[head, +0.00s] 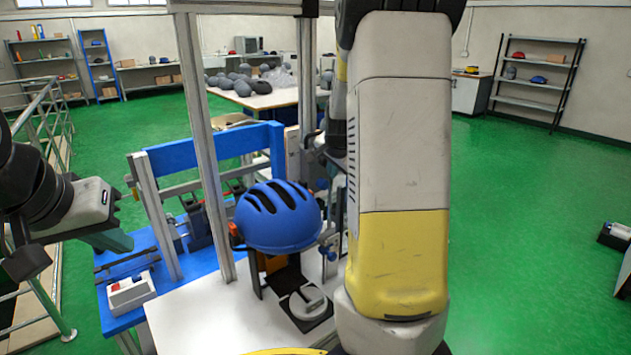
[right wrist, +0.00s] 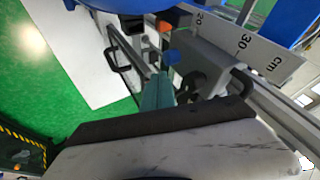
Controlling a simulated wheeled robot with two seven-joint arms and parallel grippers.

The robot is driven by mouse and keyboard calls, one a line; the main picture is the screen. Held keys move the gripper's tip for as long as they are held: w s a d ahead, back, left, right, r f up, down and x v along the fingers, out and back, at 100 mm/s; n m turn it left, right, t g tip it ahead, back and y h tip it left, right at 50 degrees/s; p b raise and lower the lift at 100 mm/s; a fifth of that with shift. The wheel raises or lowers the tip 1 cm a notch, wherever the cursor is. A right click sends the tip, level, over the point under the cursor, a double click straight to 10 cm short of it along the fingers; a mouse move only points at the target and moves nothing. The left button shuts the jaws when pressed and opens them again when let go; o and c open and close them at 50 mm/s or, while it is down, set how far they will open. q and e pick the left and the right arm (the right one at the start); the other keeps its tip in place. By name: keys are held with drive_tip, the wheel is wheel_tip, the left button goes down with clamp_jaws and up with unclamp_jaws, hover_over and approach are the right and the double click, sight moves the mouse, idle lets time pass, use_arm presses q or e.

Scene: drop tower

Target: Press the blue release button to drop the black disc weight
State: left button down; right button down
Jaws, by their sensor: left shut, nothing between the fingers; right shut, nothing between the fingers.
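A small blue knob, which looks like the release button (right wrist: 172,57), shows in the right wrist view below an orange part. It also shows in the head view (head: 331,255), beside the blue helmet. My right gripper (right wrist: 158,80) is shut and empty, its teal fingertips close to the blue knob; I cannot tell whether they touch. In the head view my own right arm hides it. My left gripper (head: 112,241) is shut and empty at the left, apart from the tower. I cannot make out the black disc weight; my right arm covers part of the tower.
The blue helmet (head: 278,216) sits in the tower above a pale disc on a black plate (head: 307,304). A metal upright (head: 205,150) stands left of it. A control box (head: 131,292) lies on the blue table. A centimetre scale (right wrist: 245,45) stands right of my right fingers.

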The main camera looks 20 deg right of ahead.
idle(0.3)
drive_tip(key=x, duration=0.9)
drive_tip(key=shift+w+f, duration=0.2)
drive_tip(key=shift+f, duration=0.15)
